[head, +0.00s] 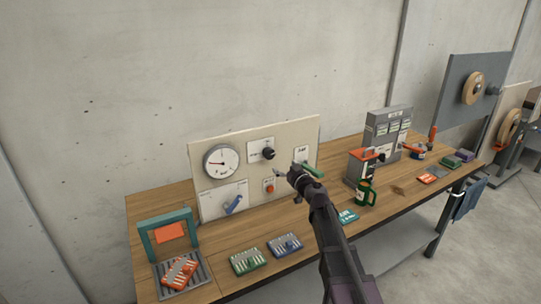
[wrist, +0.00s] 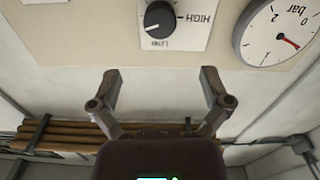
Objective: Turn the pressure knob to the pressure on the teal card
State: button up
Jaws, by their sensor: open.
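The black pressure knob (head: 268,154) sits on a white plate on the cream panel (head: 285,136). In the wrist view the knob (wrist: 158,19) has a white pointer mark, with LOW and HIGH printed beside it. The round gauge (head: 221,161) is left of the knob; in the wrist view the gauge (wrist: 278,32) reads in bar and has a red needle. The teal card (head: 347,216) lies on the bench, partly beside my arm, its print too small to read. My gripper (head: 298,172) is open and empty, in front of the panel, apart from the knob; its fingers (wrist: 158,86) also show in the wrist view.
A teal frame (head: 149,242) stands at the left.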

aim_at(271, 154)
jog(key=x, duration=1)
jog(key=shift+w+a, duration=0.2)
jog(key=c, duration=1.2)
